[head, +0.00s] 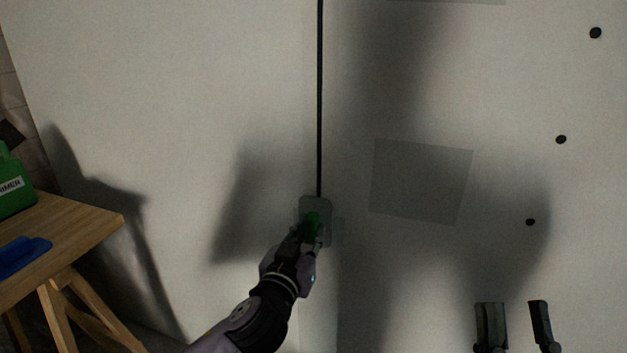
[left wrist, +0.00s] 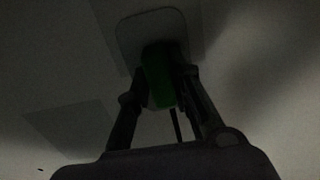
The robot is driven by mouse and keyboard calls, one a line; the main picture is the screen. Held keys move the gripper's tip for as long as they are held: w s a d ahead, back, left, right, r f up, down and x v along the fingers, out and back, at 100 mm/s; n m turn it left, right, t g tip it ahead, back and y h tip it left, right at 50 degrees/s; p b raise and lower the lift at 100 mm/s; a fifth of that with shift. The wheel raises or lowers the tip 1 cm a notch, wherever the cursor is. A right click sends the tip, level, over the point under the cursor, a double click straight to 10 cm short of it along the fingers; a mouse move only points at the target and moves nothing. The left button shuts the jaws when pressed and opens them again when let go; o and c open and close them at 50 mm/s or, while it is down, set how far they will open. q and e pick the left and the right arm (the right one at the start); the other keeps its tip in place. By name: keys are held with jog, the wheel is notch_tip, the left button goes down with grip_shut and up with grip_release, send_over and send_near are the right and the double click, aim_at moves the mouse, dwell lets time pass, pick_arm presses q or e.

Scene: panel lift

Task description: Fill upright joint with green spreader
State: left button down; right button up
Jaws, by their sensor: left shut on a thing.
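The upright joint (head: 320,100) is a thin dark line running down the pale wall from the top of the head view to the spreader. Below the spreader no dark line shows there. The green spreader has a pale, see-through plate (head: 315,203) that appears to lie flat against the wall over the joint. My left gripper (head: 309,229) is shut on its green handle, which also shows between the fingers in the left wrist view (left wrist: 158,75). My right gripper (head: 514,303) is at the bottom right, fingers apart and empty.
A wooden table (head: 85,232) stands at the left with a green primer container (head: 14,185) and a blue object (head: 22,256) on it. Grey square patches (head: 421,182) and black dots (head: 561,139) mark the right wall. Arm shadows darken the wall.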

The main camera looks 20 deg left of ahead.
dwell(0.7)
pick_arm(q)
jog(key=shift+w, duration=0.1)
pick_arm(e)
jog(key=shift+w+f+g, duration=0.35)
jog(key=shift+f+g, duration=0.05)
jog(key=shift+f, duration=0.2)
pick_arm(q)
jog(key=shift+w+p, duration=0.15)
jog(key=shift+p, duration=0.15)
pick_arm(e)
jog(key=shift+w+a+f+g, duration=0.1)
jog(key=shift+w+f+g, duration=0.3)
jog(key=shift+w, duration=0.05)
jog(key=shift+h, duration=0.3)
pick_arm(q)
jog(key=shift+w, duration=0.1)
pick_arm(e)
jog(key=shift+w+f+g, duration=0.3)
jog(key=shift+f+g, duration=0.1)
jog(key=shift+f, duration=0.15)
pick_arm(q)
jog(key=shift+w+p, duration=0.1)
jog(key=shift+p, duration=0.2)
pick_arm(e)
jog(key=shift+w+f+g, duration=0.25)
jog(key=shift+f+g, duration=0.15)
jog(key=shift+f, duration=0.1)
